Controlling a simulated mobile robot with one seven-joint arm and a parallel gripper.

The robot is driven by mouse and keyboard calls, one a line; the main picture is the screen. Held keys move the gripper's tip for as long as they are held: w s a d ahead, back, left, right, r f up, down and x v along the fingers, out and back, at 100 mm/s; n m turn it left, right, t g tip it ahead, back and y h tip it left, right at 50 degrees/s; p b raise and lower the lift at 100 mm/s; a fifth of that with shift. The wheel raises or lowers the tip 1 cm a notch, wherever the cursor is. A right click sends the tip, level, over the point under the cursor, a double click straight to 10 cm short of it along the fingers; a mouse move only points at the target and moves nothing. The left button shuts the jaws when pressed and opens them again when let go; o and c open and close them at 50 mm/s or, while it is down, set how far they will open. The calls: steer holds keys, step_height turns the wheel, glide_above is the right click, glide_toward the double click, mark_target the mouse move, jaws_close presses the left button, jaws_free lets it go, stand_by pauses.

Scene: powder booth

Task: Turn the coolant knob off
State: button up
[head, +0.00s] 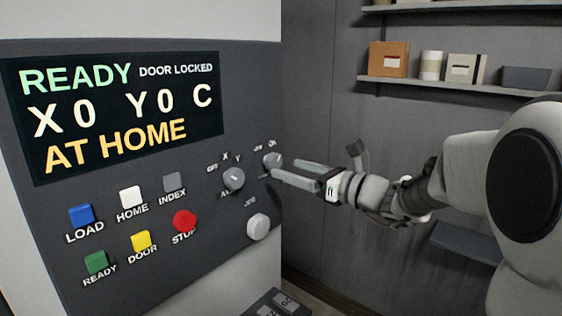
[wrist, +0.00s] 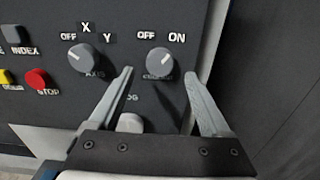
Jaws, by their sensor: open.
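The coolant knob (wrist: 160,61) is a round grey knob on the dark panel, with OFF at its upper left and ON at its upper right. Its pale mark points to the upper right, toward ON; the label under it is blurred. It also shows in the head view (head: 272,160), at the panel's right side. My gripper (wrist: 159,74) is open and empty, its fingers reaching toward the panel to the left and right of the knob. In the head view my gripper (head: 278,172) has its tips close to the knob; I cannot tell whether they touch it.
The axis knob (head: 234,179) is just left of the coolant knob, and the white jog knob (head: 257,227) is below. The red STOP button (head: 184,221) and other buttons lie farther left. The screen (head: 115,115) reads READY, DOOR LOCKED. Shelves (head: 460,88) hang behind my arm.

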mark_target(277, 165)
steer(key=shift+x, duration=2.05)
jaws_close()
